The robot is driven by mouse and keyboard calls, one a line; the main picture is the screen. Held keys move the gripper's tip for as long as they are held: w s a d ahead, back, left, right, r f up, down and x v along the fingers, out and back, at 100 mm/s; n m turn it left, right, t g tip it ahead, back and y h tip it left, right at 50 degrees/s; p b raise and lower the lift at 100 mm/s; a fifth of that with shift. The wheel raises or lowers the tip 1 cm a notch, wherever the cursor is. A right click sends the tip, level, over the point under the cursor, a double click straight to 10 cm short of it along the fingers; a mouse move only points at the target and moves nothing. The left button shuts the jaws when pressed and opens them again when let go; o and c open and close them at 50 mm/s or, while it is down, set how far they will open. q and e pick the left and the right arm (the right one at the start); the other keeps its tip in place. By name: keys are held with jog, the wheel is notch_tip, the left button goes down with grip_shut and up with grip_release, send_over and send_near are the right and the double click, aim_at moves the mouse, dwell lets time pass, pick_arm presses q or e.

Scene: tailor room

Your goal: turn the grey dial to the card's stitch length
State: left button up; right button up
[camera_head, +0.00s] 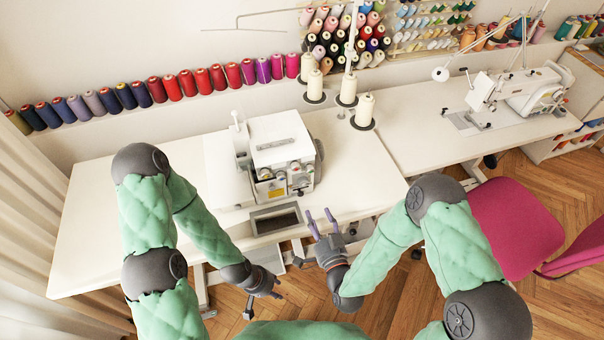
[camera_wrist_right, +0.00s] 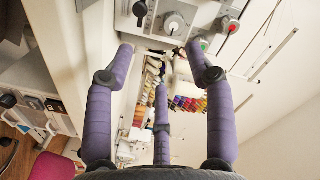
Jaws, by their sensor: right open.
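The white overlock machine (camera_head: 283,140) stands on the near white table, with a row of dials on its front. The right wrist view shows a round grey dial (camera_wrist_right: 175,22) on a pale panel at the top, beyond my fingertips. Its setting is too small to read. My right gripper (camera_head: 320,215) has its purple fingers spread and empty, below and right of the machine front; they also show in the wrist view (camera_wrist_right: 160,62), apart from the dial. My left gripper (camera_head: 268,284) hangs low before the table edge; its finger opening is unclear. I cannot make out a stitch-length card.
A dark-bottomed tray (camera_head: 276,219) sits below the machine front. Cream thread cones (camera_head: 348,90) stand behind. A second sewing machine (camera_head: 535,92) and a pink chair (camera_head: 515,225) are right. The table's left part is clear.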

aim_at(305, 184)
jog(key=shift+t, duration=0.4)
jog(key=x, duration=0.3)
jog(key=r+x, duration=0.1)
jog(key=x, duration=0.3)
jog(key=b+x, duration=0.1)
jog(key=x, duration=0.3)
jog(key=shift+s+a+r, duration=0.1)
jog(key=shift+a+r, duration=0.05)
jog(key=shift+r, duration=0.1)
grip_shut()
